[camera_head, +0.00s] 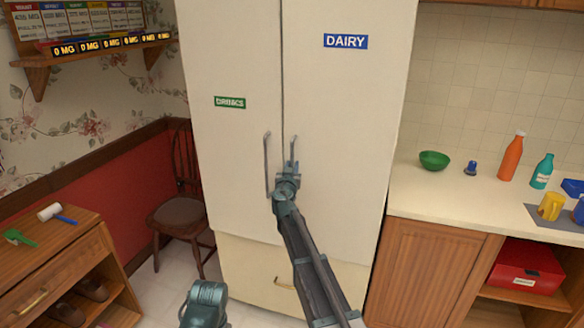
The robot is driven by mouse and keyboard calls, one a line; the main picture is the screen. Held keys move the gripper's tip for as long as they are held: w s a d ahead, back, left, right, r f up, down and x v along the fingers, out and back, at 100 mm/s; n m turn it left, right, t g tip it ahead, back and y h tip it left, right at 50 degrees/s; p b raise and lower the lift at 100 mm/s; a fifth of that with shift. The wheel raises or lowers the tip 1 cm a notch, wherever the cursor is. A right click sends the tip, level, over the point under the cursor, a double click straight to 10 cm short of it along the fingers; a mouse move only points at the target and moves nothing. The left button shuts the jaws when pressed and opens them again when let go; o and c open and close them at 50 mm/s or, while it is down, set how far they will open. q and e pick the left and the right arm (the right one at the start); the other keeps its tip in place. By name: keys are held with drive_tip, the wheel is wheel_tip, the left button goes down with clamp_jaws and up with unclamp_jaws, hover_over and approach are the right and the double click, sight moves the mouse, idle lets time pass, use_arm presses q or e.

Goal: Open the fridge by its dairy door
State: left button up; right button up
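The tall cream fridge has two upper doors side by side. The dairy door (345,110) is on the right with a blue DAIRY label (346,41). Its slim grey upright handle (292,147) is near the middle seam. The door looks closed. My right gripper (286,178) is at the lower part of this handle and hides it. I cannot tell whether its fingers are around the handle or shut. A teal part of my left arm (205,296) shows at the bottom, but no fingers of my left gripper show.
The left fridge door (232,150) has a green label and its own handle (266,165). A wooden chair (181,205) stands left of the fridge. A counter (450,196) with a green bowl (434,160) and bottles is on the right. A wooden cabinet (50,248) is at lower left.

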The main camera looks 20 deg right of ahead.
clamp_jaws()
idle(1.1)
